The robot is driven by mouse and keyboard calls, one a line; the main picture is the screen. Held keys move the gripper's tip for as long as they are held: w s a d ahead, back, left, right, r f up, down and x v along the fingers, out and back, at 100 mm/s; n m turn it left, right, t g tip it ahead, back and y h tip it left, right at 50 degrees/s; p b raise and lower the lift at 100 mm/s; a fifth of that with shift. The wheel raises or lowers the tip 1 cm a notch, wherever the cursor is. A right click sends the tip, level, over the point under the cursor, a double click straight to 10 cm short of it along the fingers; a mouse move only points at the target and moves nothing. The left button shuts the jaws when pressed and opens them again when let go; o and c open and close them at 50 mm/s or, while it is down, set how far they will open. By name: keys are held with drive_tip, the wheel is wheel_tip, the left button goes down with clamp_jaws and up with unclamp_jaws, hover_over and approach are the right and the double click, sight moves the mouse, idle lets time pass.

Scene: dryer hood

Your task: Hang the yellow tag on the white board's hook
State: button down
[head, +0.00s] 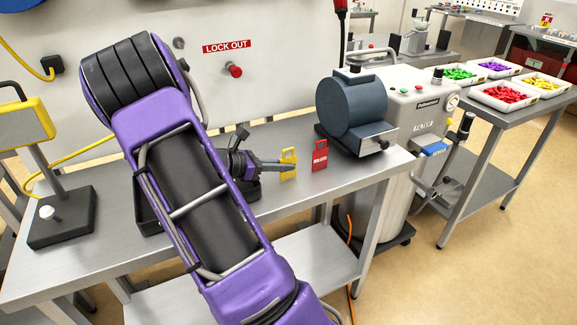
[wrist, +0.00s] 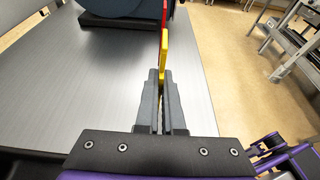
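The yellow tag (head: 289,158) is upright at the tips of my gripper (head: 284,166), low over the table in the head view. In the wrist view, the tag (wrist: 164,55) shows edge-on between the fingertips of my gripper (wrist: 162,75). The fingers are close together, with only a thin gap, and appear shut on the tag. I cannot tell whether its lower edge touches the table. The white board (head: 285,50) stands behind the table. It carries a red peg (head: 234,71) under a "LOCK OUT" label (head: 227,46) and a grey peg (head: 179,43); which is the hook is unclear.
A red tag (head: 320,156) stands just right of the yellow one. A blue-grey machine (head: 352,105) sits at the table's right end. A black-based stand with a yellow head (head: 25,125) is at the left. The metal table (head: 95,245) is bare at front left.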

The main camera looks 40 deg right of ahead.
sight(283, 151)
drive_tip(key=shift+r+p, duration=1.75)
drive_tip(key=shift+r, duration=0.5)
drive_tip(key=shift+r+p, duration=0.4)
drive_tip(key=shift+r, duration=0.7)
